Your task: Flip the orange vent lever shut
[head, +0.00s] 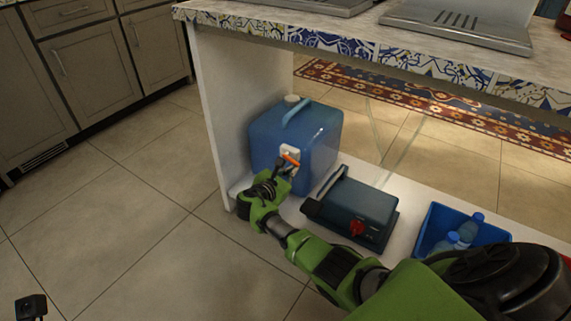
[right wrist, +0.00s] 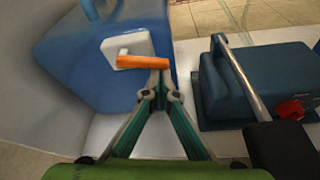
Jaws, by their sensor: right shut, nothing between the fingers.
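The orange vent lever (head: 291,159) sits on a white plate (head: 289,152) on the side of a blue container (head: 315,140) on the low shelf. In the right wrist view the lever (right wrist: 140,62) points right from the plate (right wrist: 118,48), roughly level. My right gripper (head: 285,166) is at the lever. In the right wrist view its fingertips (right wrist: 160,92) are together and empty, close below the lever's free end. I cannot tell whether they touch it. My left gripper is not clearly seen.
A dark blue case (head: 355,208) with a handle and a red knob (head: 357,229) lies right of the container. Farther right is a blue bin (head: 434,222) holding bottles. The tiled countertop (head: 330,35) overhangs the shelf (head: 396,238). A white side panel (head: 217,100) stands at left.

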